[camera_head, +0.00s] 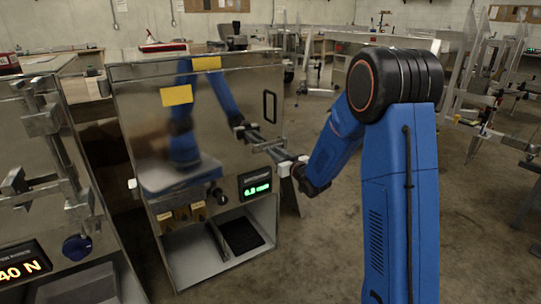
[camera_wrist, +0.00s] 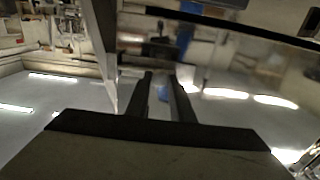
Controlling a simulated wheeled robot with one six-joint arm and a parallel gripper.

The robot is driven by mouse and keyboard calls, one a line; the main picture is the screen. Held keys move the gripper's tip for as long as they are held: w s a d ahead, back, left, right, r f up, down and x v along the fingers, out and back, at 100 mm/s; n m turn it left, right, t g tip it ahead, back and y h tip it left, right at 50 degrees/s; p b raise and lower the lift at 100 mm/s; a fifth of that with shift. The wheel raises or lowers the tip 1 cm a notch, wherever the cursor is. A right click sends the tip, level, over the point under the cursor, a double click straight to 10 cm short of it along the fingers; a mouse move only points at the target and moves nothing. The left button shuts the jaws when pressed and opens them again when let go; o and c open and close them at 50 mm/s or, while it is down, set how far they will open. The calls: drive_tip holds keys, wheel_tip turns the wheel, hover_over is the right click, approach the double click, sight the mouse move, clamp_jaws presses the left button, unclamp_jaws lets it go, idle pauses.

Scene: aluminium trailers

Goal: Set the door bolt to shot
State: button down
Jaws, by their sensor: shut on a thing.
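The shiny metal cabinet door (camera_head: 205,120) has a black pull handle (camera_head: 269,106) near its right edge. My gripper (camera_head: 262,146) reaches in from the right, at the door's right edge below that handle. In the wrist view, the two dark fingers of my gripper (camera_wrist: 162,78) point ahead, beside the mirror-like door face (camera_wrist: 235,75). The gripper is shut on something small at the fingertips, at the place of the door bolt. The bolt itself is mostly hidden by the fingers, and its position cannot be made out. The door mirrors my blue arm.
Below the door are a green display (camera_head: 256,188), a black knob (camera_head: 219,196) and an open bay (camera_head: 190,255). Another machine with a blue knob (camera_head: 76,247) stands close on the left. Metal trailer frames (camera_head: 490,110) stand behind on the right. The floor (camera_head: 325,230) right of the cabinet is clear.

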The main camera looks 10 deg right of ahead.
drive_tip(key=shift+w+d, duration=0.2)
drive_tip(key=shift+d, duration=0.35)
drive_tip(key=c, duration=1.6)
unclamp_jaws()
drive_tip(key=shift+d, duration=0.1)
drive_tip(key=shift+o, duration=0.2)
drive_tip(key=v, duration=1.7)
drive_tip(key=shift+s, duration=0.2)
drive_tip(key=shift+r, duration=0.1)
